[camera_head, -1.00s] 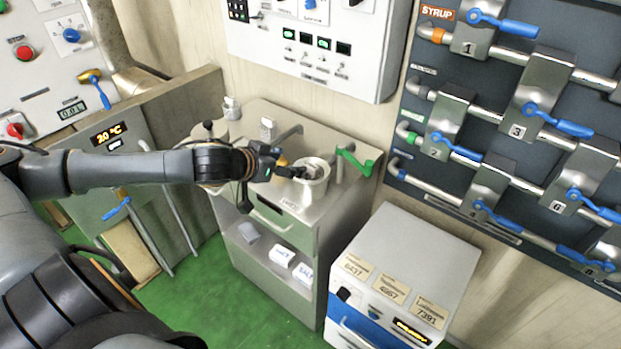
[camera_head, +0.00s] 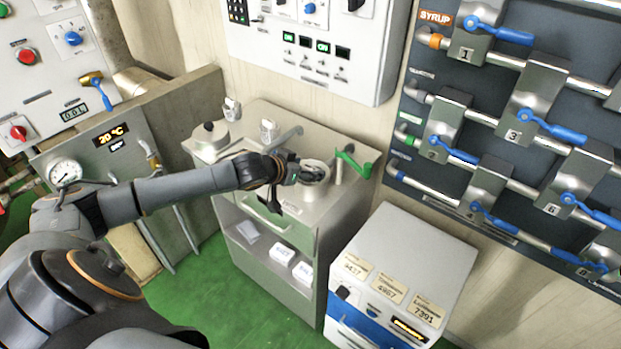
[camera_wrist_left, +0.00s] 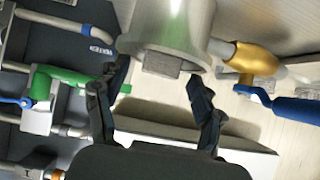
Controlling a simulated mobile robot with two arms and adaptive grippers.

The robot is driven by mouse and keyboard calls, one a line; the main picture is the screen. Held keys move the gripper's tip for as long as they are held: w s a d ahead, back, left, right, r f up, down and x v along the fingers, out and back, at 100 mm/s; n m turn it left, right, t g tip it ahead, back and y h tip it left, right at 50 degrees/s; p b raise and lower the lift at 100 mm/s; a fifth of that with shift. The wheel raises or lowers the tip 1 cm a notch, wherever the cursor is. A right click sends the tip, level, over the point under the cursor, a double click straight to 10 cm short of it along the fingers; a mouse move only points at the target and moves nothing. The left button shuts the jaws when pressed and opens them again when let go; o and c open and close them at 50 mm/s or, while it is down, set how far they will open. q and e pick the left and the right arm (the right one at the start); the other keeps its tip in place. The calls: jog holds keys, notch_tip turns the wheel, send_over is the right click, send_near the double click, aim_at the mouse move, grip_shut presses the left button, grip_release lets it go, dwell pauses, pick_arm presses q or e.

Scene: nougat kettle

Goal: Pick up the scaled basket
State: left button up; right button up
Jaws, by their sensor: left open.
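A round light-grey metal vessel (camera_head: 316,190) stands on the grey counter at its right part; I take it for the basket but cannot be sure. My left gripper (camera_head: 303,174) is at its left rim in the head view, partly hiding it. In the left wrist view a metal cylinder (camera_wrist_left: 172,22) with a small block under it lies ahead, between and beyond the two open dark fingertips. The gripper holds nothing that I can see. I cannot tell whether it touches the vessel. My right gripper is out of view.
A green handle (camera_head: 352,160) stands right of the vessel. A lidded pot (camera_head: 210,134) is on the counter's left. A brass fitting with a blue lever (camera_wrist_left: 290,108) is close to the gripper in the wrist view. A white box (camera_head: 405,262) stands at front right.

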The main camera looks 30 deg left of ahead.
pick_arm(q)
grip_shut()
dwell(0.3)
